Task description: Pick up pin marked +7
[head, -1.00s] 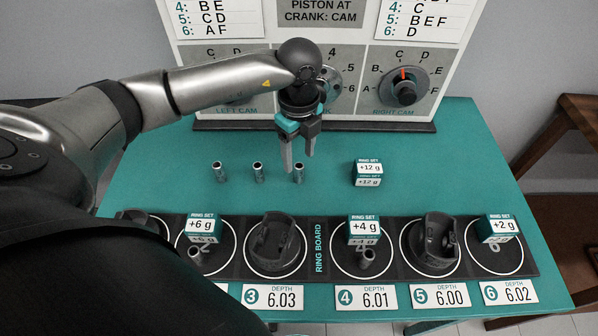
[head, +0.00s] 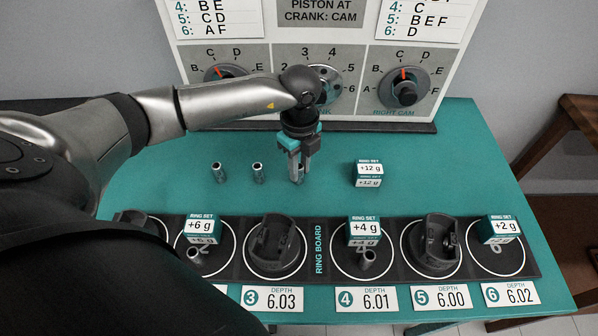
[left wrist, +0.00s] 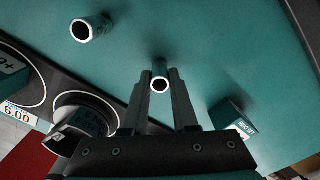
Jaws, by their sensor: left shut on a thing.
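My left gripper (head: 299,176) points down at the rightmost of three short metal pins on the teal table. It is shut on that pin, which is mostly hidden by the fingers in the head view. The left wrist view shows the held pin (left wrist: 160,70) as a hollow tube between the two fingertips (left wrist: 168,88). The middle pin (head: 258,172) and the left pin (head: 218,172) stand upright to its left, apart from the gripper. No +7 mark is readable on any pin. My right gripper is not in view.
A +12 g ring set box (head: 368,173) stands right of the gripper. In front lies the ring board (head: 319,250) with pistons, pins and more ring set boxes. Behind stands a panel with dials (head: 404,92). The table's right side (head: 455,160) is clear.

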